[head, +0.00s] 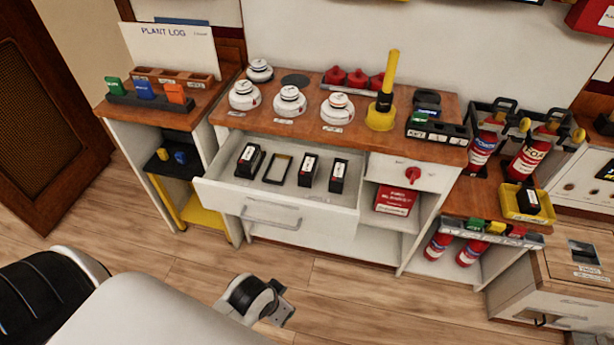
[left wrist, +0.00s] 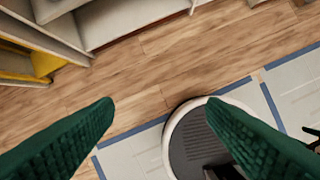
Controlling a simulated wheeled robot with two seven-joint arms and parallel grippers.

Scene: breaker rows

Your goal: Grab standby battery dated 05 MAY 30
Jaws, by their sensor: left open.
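The pulled-out white drawer (head: 222,194) holds three upright black batteries: a left one (head: 249,163), a middle one (head: 308,170) and a right one (head: 338,176). Their pale top labels are too small to read, so I cannot tell which is dated 05 MAY 30. An empty black frame (head: 278,168) lies between the left and middle ones. My left gripper (left wrist: 160,105) is open and empty, its green fingers apart above the floor. In the head view, part of my arm shows below the drawer, with no clear fingers. My right gripper is not identifiable.
Another black block (head: 528,201) sits in a yellow tray (head: 514,212) at the right. White detectors (head: 289,101) and a yellow-handled tool (head: 383,95) stand on the counter above the drawer. The wooden floor (head: 345,288) before the drawer is clear.

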